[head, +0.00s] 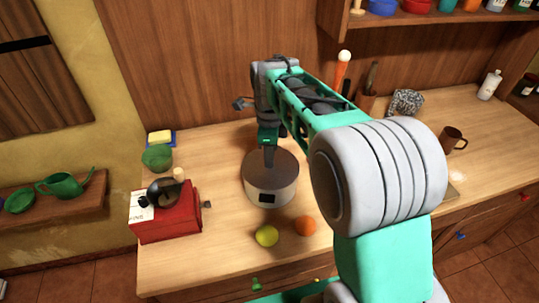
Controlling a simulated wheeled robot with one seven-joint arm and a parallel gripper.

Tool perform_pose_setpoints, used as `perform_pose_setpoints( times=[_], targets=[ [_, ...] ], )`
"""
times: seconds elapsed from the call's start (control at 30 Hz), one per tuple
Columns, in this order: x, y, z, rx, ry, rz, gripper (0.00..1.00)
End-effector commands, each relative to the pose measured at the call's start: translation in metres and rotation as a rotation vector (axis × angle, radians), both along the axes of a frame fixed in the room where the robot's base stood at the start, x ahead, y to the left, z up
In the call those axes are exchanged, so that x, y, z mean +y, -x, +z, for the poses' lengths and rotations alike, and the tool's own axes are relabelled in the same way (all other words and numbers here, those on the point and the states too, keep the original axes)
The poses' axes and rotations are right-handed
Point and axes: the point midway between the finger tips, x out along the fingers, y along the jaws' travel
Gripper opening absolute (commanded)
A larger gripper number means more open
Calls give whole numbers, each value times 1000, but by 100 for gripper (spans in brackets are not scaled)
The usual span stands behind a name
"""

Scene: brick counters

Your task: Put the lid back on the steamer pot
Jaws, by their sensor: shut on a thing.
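The steamer pot (269,195) is a short, round, pale metal pot with a dark patch on its front, standing on the wooden counter. A darker round lid (284,165) covers its top and looks level. I cannot tell from this angle whether the lid is fully seated on the rim. My gripper (269,160) points down at the middle of the lid and is shut on it. The lid's handle is hidden by the gripper's fingers.
A yellow-green fruit (267,236) and an orange (305,225) lie in front of the pot. A red box (170,222) with a dark pan (164,192) stands to the left, near a green bowl (157,158). A brown mug (452,139) is at right.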

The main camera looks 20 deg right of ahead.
Motion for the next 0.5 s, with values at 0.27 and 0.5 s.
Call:
perform_pose_setpoints(
  times=[0.27, 0.5],
  targets=[
    [0, 0, 0, -1, 0, 0, 0],
    [0, 0, 0, -1, 0, 0, 28]
  ],
)
